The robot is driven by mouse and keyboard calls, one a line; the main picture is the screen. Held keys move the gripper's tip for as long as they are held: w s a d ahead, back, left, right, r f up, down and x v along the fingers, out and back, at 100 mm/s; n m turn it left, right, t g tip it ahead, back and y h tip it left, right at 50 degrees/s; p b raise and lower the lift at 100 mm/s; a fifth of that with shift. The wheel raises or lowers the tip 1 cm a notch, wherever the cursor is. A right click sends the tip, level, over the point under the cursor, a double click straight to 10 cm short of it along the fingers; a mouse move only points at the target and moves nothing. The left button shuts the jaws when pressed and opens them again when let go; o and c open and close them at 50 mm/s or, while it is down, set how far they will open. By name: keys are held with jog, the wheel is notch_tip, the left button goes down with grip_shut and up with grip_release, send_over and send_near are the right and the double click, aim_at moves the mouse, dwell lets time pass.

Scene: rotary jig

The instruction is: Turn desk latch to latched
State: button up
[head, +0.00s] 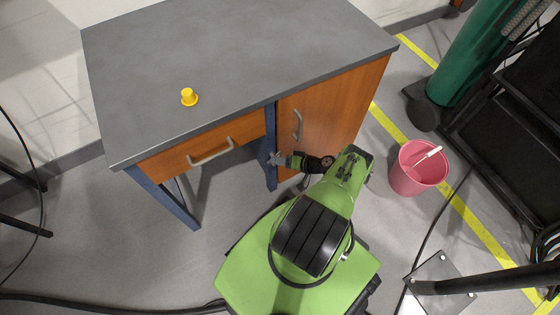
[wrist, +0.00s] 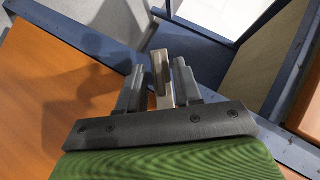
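The desk (head: 235,55) has a grey top, an orange-brown drawer and a cabinet door in a blue frame. In the wrist view, a small metallic bar (wrist: 161,72), which looks like the desk latch, stands between the fingers of my gripper (wrist: 158,80). The fingers are apart on either side of it, with a narrow gap on the left; the right finger is very close, and contact there is unclear. In the head view my gripper (head: 277,159) is at the blue post between the drawer side and the door. The latch is not clear there.
A yellow knob (head: 189,97) sits on the desk top. The drawer handle (head: 211,152) and door handle (head: 297,125) stick out near my arm. A pink bucket (head: 417,170) stands on the floor to the right, near a green cylinder (head: 480,60) and a black rack.

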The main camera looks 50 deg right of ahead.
jog(key=shift+s+r, duration=0.1)
jog(key=p+v, duration=0.2)
jog(key=v, duration=1.3)
jog(key=shift+s+d, duration=0.2)
jog(key=shift+s, duration=0.05)
